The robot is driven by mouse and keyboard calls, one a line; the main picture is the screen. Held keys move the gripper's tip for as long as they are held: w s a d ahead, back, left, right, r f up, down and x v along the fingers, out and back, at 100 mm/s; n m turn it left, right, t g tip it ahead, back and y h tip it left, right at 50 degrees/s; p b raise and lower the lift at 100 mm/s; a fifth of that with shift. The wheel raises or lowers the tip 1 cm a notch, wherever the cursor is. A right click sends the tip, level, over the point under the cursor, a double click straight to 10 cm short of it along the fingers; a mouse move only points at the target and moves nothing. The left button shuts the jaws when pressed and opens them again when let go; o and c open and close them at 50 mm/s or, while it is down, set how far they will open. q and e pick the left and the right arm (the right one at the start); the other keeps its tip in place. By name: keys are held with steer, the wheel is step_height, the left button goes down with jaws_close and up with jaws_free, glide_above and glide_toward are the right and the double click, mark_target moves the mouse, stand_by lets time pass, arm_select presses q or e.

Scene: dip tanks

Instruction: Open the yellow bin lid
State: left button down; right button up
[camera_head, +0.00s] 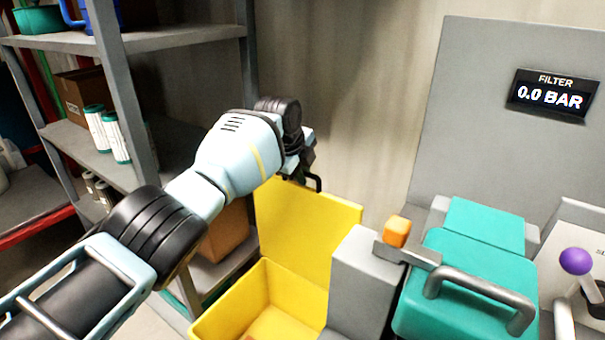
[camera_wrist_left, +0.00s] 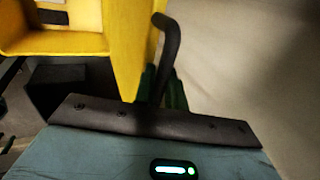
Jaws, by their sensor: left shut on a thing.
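The yellow bin (camera_head: 210,318) stands low in the middle of the head view, its inside showing. Its yellow lid (camera_head: 305,235) stands raised, near upright, at the back of the bin. My left gripper (camera_head: 305,168) is at the lid's top edge, shut on the dark lid handle (camera_head: 317,184). In the left wrist view the handle (camera_wrist_left: 168,45) rises beside the edge of the lid (camera_wrist_left: 130,50), with the dark green fingers (camera_wrist_left: 164,90) around its lower part. The fingertips are partly hidden in both views. My right gripper is not in view.
A grey shelf rack (camera_head: 170,38) with boxes and cans stands at left, close to my left arm.

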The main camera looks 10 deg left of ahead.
arm_select(q)
steer(key=c, duration=1.5)
jaws_free()
steer(key=shift+f, duration=0.15)
steer(key=shift+c, duration=0.2)
steer(key=shift+s, duration=0.1)
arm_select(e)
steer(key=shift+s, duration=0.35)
arm_select(q)
steer(key=shift+p+v, duration=0.3)
steer(key=shift+v, duration=0.45)
steer(key=d+p+v, duration=0.1)
steer(key=v, duration=0.5)
steer(key=shift+a+r, duration=0.3)
steer(key=shift+a, duration=0.2)
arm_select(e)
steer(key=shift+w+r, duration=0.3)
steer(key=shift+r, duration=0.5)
